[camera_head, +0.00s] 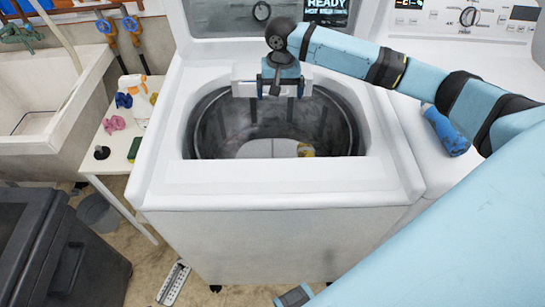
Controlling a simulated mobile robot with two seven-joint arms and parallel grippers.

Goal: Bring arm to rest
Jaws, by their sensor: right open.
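My right arm reaches in from the right side across the top of an open white top-load washer (270,185). My right gripper (282,88) points down over the back rim of the drum opening. Its fingers are apart, and I see nothing held between them. Inside the metal drum (215,130) lies a small yellow item (305,150), only partly seen. My left gripper is not in view.
A blue bottle (444,130) lies on a white machine at the right. A white side table (112,155) holds small bottles, pink and blue items and a sponge. A sink (30,120) and a dark bin (60,255) stand at the left.

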